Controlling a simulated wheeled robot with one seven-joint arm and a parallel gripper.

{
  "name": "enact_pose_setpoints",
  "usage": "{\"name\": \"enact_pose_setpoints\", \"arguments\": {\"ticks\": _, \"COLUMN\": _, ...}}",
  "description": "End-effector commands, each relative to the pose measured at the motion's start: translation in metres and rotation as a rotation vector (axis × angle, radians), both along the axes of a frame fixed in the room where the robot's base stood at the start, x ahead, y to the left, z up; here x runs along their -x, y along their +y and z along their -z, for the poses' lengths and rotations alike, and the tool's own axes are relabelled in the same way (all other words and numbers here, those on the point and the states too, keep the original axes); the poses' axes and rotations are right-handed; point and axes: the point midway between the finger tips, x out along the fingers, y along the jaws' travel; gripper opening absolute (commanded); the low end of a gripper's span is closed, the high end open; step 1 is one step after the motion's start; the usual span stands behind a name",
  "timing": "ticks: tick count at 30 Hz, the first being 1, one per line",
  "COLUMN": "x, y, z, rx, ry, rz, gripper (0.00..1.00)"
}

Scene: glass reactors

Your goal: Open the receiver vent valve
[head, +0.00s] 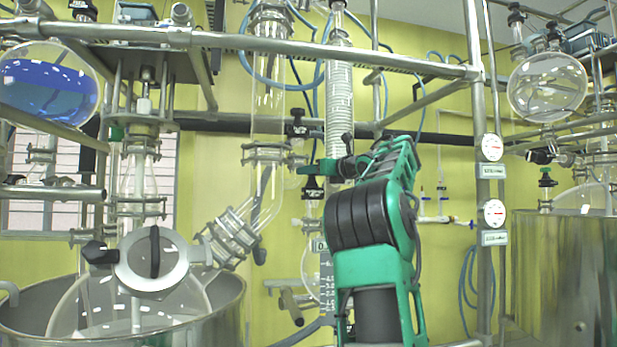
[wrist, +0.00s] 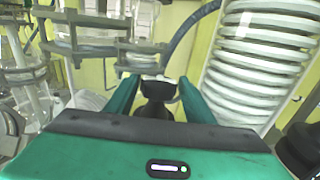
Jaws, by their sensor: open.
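In the wrist view my gripper (wrist: 158,80) is open, with one green finger on each side of a small black valve handle (wrist: 156,90). The handle sits between the fingers; I cannot tell whether either finger touches it. I cannot tell for certain which handle is the receiver vent valve. Another black valve handle (head: 297,129) is higher up and to the left.
The coiled condenser (wrist: 258,60) stands close on the right in the wrist view. A glass column (head: 268,90) and metal frame bars (head: 230,43) are near my arm. A steel vessel (head: 225,300) is at the left and another (head: 565,270) at the right. Blue hoses hang around.

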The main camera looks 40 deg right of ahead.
Motion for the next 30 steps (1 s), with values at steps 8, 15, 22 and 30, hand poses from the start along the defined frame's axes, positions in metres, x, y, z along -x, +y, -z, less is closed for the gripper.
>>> {"name": "enact_pose_setpoints", "arguments": {"ticks": 8, "x": -0.0012, "y": 0.0035, "z": -0.0032, "rx": 0.0, "ry": -0.008, "rz": 0.091, "gripper": 0.52}}
{"name": "enact_pose_setpoints", "arguments": {"ticks": 15, "x": -0.0015, "y": 0.0041, "z": -0.0019, "rx": -0.003, "ry": -0.007, "rz": 0.171, "gripper": 0.52}}
{"name": "enact_pose_setpoints", "arguments": {"ticks": 22, "x": -0.0022, "y": 0.0041, "z": -0.0009, "rx": -0.004, "ry": -0.004, "rz": 0.252, "gripper": 0.52}}
{"name": "enact_pose_setpoints", "arguments": {"ticks": 30, "x": -0.0039, "y": 0.0047, "z": -0.0006, "rx": -0.002, "ry": -0.004, "rz": 0.361, "gripper": 0.52}}
